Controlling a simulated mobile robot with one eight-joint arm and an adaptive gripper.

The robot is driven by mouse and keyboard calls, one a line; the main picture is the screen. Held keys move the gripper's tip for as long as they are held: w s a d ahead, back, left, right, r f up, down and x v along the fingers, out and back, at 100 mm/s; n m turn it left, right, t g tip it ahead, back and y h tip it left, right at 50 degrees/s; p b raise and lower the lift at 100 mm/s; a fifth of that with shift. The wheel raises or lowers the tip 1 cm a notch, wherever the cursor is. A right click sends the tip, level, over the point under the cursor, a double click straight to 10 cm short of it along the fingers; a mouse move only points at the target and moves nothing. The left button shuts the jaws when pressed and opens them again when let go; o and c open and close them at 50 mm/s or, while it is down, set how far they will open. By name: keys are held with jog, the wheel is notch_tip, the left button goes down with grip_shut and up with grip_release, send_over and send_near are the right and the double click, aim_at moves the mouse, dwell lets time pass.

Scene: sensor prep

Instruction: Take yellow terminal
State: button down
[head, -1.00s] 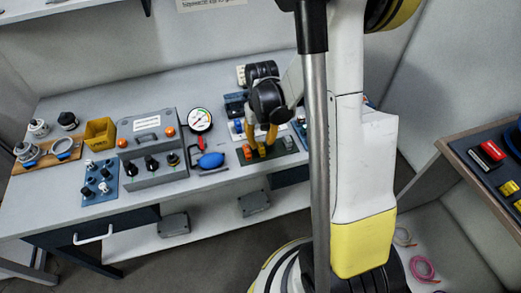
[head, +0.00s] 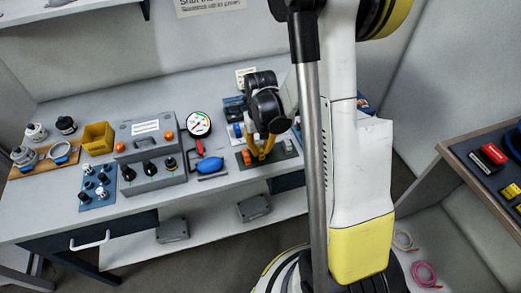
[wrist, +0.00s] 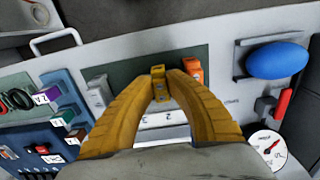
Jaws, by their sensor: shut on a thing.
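The yellow terminal (wrist: 158,74) is a small upright block, seen in the wrist view between my fingertips over a dark green strip. My gripper (wrist: 161,88) has two curved yellow fingers and is shut on it. An orange terminal (wrist: 192,69) stands just right of the fingers, and a grey terminal (wrist: 98,92) is to their left. In the head view my gripper (head: 261,154) is low over the strip, with the orange terminal (head: 246,157) beside it. The yellow terminal is mostly hidden there. I cannot tell whether it still touches the strip.
A blue bulb (head: 210,165), a pressure gauge (head: 199,124) and a grey control box (head: 150,150) stand left of my gripper. A yellow bin (head: 98,138) is further left. A second table (head: 455,148) is at the right. The bench front by the strip is clear.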

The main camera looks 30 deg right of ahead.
aim_at(264, 159)
jog(key=r, duration=0.1)
jog(key=r+p, duration=0.1)
jog(key=r, duration=0.1)
jog(key=s+r+p, duration=0.1)
jog(key=shift+d+r, duration=0.2)
jog(key=shift+d, duration=0.15)
jog(key=s+d+r+p, duration=0.3)
jog(key=s+d+r, duration=0.2)
jog(key=s, duration=0.3)
jog(key=shift+s+d+r, duration=0.3)
jog(key=shift+d+r, duration=0.1)
jog(key=shift+d, duration=0.1)
jog(key=c, duration=1.9)
grip_release()
jog(key=shift+c, duration=0.2)
grip_shut()
